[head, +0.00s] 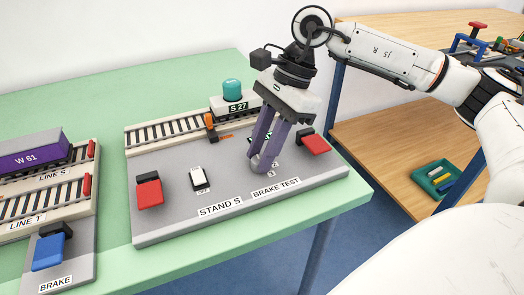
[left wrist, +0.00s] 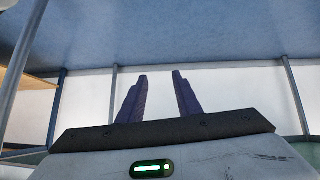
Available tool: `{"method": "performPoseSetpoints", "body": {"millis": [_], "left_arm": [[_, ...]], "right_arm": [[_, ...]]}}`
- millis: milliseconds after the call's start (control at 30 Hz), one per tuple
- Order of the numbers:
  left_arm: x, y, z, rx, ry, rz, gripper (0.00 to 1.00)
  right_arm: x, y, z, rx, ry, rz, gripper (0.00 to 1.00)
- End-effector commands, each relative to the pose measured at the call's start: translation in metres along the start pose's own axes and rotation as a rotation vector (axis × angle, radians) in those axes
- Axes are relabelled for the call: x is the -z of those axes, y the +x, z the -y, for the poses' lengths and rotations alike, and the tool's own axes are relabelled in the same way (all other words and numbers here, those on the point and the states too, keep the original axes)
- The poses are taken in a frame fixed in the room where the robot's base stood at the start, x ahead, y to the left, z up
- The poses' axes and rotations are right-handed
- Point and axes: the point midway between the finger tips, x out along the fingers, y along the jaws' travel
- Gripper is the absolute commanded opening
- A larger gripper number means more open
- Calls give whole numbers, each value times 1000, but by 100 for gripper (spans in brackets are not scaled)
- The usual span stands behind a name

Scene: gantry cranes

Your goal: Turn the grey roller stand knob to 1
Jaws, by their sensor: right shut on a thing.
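The grey roller stand (head: 230,185), labelled STAND S and BRAKE TEST, sits on the green table. My right gripper (head: 262,160) reaches down to it from above, with its purple fingers shut on the grey knob (head: 257,164). The fingers hide most of the knob, so I cannot tell which number it points at. The figures 2 and 3 show just right of and below it. My left gripper (left wrist: 160,78) shows only in the left wrist view, with its fingers apart and nothing between them.
On the stand are a white switch (head: 199,179), a red pedal (head: 150,192), another red pedal (head: 315,144), an orange lever (head: 210,124) and the S 27 wagon (head: 235,105) with a teal dome. A purple W 61 wagon (head: 33,155) and a blue pedal (head: 50,250) stand at left.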

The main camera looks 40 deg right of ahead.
Motion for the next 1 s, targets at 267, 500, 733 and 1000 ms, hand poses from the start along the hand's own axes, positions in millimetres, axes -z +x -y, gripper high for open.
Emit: {"method": "performPoseSetpoints", "body": {"millis": [267,500,733,1000], "left_arm": [[-5,5,-1,-4,-12,-10,31],[-6,5,-3,-9,-23,-22,31],[-8,7,-4,-11,-33,-26,31],[-3,7,-5,-13,-38,-40,31]], "right_arm": [[1,2,-2,91,216,1,3],[-1,2,-4,172,406,1,3],[-1,1,-4,232,551,1,3],[-2,0,-5,272,650,2,3]]}}
